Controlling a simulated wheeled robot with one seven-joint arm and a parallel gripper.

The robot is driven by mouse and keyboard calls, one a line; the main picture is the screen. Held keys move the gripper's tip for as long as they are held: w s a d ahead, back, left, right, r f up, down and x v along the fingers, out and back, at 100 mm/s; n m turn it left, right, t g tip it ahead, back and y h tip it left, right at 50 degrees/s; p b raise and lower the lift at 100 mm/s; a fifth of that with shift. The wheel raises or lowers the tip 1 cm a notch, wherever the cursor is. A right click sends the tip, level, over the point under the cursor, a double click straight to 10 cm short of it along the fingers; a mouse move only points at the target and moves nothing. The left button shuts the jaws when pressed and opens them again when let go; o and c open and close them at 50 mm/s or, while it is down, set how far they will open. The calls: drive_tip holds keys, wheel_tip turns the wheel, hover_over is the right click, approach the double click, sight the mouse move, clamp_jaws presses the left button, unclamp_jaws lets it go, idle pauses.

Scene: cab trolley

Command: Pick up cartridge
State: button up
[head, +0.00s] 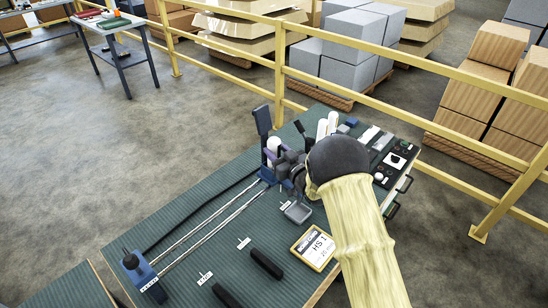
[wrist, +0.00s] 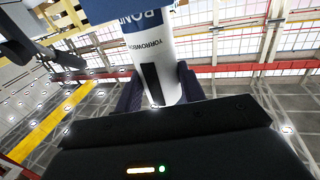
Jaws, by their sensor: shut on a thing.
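The cartridge (wrist: 155,48) is a white cylinder with a blue lettered band and a dark strip, seen in the wrist view. My gripper (wrist: 160,88) is shut on it, with one dark finger on each side. In the head view my gripper (head: 288,163) is beside a blue holder (head: 264,122) on the trolley's green top. A small white cylinder in that holder may be the same cartridge; I cannot tell. My arm hides part of this area.
Two metal rods run from the blue holder to a blue end block (head: 140,268). A yellow-framed sign (head: 313,247) and black bars (head: 266,263) lie on the trolley top (head: 215,210). White cylinders (head: 331,122) stand behind. A yellow railing (head: 420,66) runs beyond.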

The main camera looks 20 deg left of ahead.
drive_tip(key=shift+r, duration=0.15)
wheel_tip(320, 180, up, 28)
drive_tip(key=b, duration=0.3)
idle(0.8)
wheel_tip(320, 180, up, 22)
drive_tip(key=p, duration=2.2)
